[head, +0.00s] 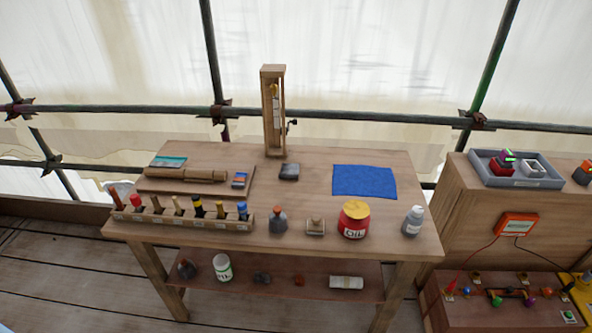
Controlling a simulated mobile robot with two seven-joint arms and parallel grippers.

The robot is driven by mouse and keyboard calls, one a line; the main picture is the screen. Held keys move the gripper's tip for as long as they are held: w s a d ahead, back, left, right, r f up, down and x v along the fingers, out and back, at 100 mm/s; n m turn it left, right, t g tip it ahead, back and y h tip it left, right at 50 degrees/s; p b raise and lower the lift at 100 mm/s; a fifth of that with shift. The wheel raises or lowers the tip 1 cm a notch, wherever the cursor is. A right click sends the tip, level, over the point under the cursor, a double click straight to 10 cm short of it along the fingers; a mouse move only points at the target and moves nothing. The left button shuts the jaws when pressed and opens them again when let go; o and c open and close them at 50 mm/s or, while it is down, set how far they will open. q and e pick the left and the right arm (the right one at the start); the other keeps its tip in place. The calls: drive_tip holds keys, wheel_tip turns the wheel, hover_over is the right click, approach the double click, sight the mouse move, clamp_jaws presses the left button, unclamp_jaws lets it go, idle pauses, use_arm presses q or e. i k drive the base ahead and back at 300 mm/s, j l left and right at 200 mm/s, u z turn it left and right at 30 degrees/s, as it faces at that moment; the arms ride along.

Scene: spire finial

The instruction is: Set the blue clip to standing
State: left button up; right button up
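A small blue piece (466,292), which may be the blue clip, shows on the low wooden box (436,312) at the lower right. It sits among red, green and purple pieces. It is too small for me to tell whether it stands or lies. Neither of my grippers is in view.
An orange meter (517,224) with red and black leads is on the cabinet (462,205) above the box. The workbench (300,190) holds a tool rack (175,220), a blue cloth (364,181), a red oil tin (354,221) and bottles. A grey tray (515,183) sits on the cabinet.

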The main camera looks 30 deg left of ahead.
sight(239, 176)
drive_tip(key=z, duration=0.7)
drive_tip(key=j+z, duration=0.15)
drive_tip(key=z, duration=1.2)
drive_tip(key=k+z, duration=0.1)
drive_tip(key=z, duration=0.55)
drive_tip(key=j+z, duration=0.1)
drive_tip(key=z, duration=0.6)
drive_tip(key=k+z, duration=0.1)
drive_tip(key=z, duration=1.25)
drive_tip(key=l+z, duration=0.1)
drive_tip(key=z, duration=0.55)
drive_tip(key=k+l+z, duration=0.25)
drive_tip(key=l, duration=0.2)
drive_tip(key=l+z, duration=0.3)
drive_tip(key=l, duration=0.2)
drive_tip(key=l+u, duration=0.3)
drive_tip(key=l, duration=1.1)
drive_tip(key=i+l+z, duration=0.15)
drive_tip(key=l, duration=0.6)
drive_tip(key=l+z, duration=0.35)
drive_tip(key=l, duration=0.15)
drive_tip(key=i+l+z, duration=0.15)
drive_tip(key=l+z, duration=0.2)
drive_tip(key=l, duration=0.15)
drive_tip(key=l+z, duration=0.25)
drive_tip(key=l, duration=0.3)
drive_tip(key=l+z, duration=0.3)
drive_tip(key=l, duration=0.25)
drive_tip(key=k, duration=0.05)
